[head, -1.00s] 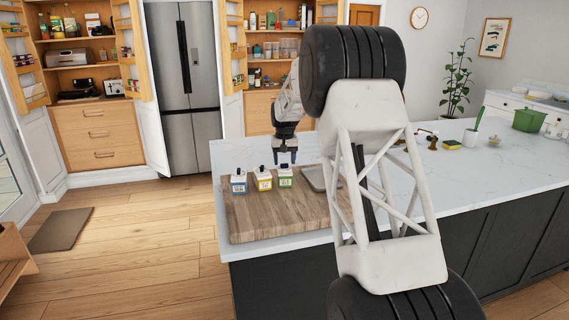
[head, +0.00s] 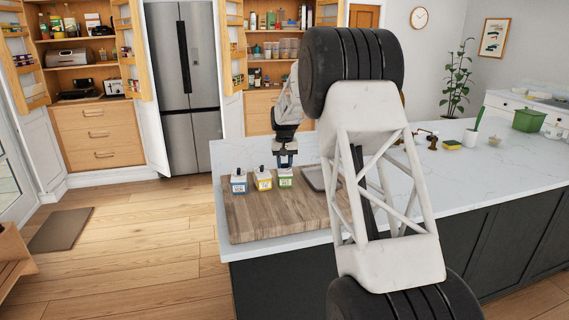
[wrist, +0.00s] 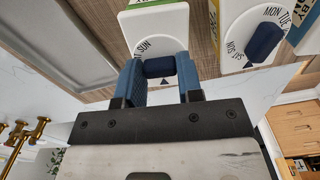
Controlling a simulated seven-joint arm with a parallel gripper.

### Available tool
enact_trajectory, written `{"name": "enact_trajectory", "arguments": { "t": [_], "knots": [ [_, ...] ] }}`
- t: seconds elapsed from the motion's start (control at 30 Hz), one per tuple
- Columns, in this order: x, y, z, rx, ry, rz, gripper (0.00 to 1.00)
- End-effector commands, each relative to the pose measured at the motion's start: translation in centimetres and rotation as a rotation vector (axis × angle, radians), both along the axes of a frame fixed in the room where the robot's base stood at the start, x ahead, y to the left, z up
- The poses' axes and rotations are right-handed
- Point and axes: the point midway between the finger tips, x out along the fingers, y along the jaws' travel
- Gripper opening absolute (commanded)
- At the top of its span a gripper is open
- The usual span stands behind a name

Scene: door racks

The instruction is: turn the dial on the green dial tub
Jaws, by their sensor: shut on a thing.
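The green dial tub (head: 285,181) is a small white box with a green-banded label, rightmost of three tubs on the wooden board (head: 270,222). My gripper (head: 285,165) is directly over it, pointing down. In the wrist view the tub's white top (wrist: 165,22) shows part of a day scale, with "SUN" readable. The two blue fingers (wrist: 158,70) are closed on either side of its dark blue dial (wrist: 158,67). The fingers hide much of the scale.
The yellow tub (head: 263,182) stands close on the left, its own dial (wrist: 264,40) clear in the wrist view. The blue tub (head: 239,184) is beyond it. A flat grey tray (head: 313,179) lies just right of the green tub. The counter (head: 480,170) farther right has free room.

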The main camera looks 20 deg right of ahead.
Motion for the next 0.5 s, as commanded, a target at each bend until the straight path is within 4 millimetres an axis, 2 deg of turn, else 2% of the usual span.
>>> {"name": "enact_trajectory", "arguments": {
  "t": [0.5],
  "knots": [
    [0.0, 0.01, 0.04, 0.0, 0.0, -0.221, 0.1]
  ]
}}
